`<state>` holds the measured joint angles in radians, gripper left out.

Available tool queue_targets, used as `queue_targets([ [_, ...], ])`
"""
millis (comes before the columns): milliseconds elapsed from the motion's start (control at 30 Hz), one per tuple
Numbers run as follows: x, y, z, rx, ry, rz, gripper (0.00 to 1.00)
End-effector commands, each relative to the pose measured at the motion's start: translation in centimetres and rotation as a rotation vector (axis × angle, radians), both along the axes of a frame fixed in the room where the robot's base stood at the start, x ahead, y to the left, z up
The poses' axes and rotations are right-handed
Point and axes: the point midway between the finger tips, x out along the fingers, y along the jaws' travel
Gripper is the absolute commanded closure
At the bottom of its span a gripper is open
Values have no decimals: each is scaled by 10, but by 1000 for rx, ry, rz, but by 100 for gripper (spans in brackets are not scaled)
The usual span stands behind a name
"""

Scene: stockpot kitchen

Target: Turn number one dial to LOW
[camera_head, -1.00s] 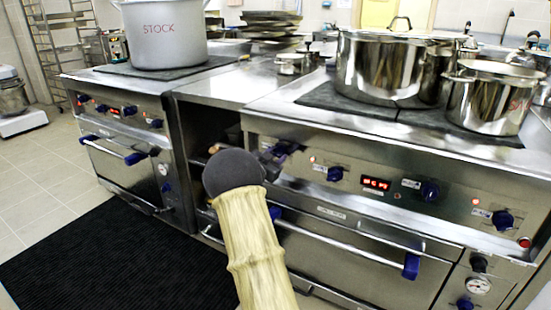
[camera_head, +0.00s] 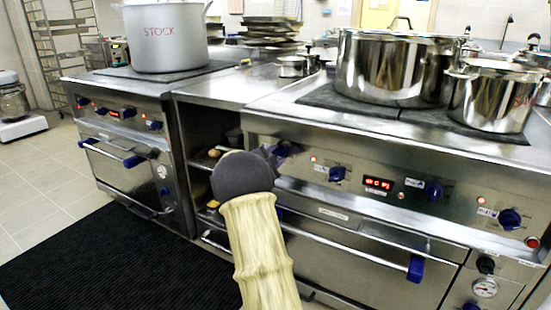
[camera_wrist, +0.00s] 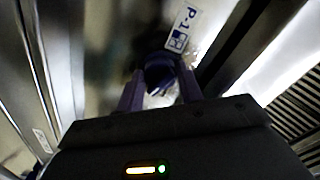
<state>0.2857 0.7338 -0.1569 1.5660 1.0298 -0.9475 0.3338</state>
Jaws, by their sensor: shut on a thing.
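The number one dial (camera_wrist: 160,74) is a dark blue knob on the steel front panel, beside a label (camera_wrist: 183,28) reading P-1 in the wrist view. My gripper (camera_wrist: 159,88) has one finger on each side of the knob and is shut on it. In the head view my gripper (camera_head: 282,152) is at the left end of the right range's control panel, and my forearm and wrist partly cover it. The dial's pointer and LOW mark cannot be made out.
More blue dials sit along the panel to the right, a second dial (camera_head: 337,173) nearest, then a red display (camera_head: 379,183). An oven door handle (camera_head: 345,246) runs below. Large steel pots (camera_head: 390,68) stand on top. An open shelf (camera_head: 208,160) is left.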

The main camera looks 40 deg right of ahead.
Motion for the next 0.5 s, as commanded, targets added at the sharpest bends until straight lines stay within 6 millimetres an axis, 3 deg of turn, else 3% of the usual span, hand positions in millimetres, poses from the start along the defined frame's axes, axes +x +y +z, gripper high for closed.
queue_targets([
  [300,-1,-1,-1,2,0,-3,86],
  [333,-1,-1,-1,2,0,-3,62],
  [433,-1,-1,-1,2,0,-3,42],
  [500,-1,0,-1,1,-1,-2,42],
])
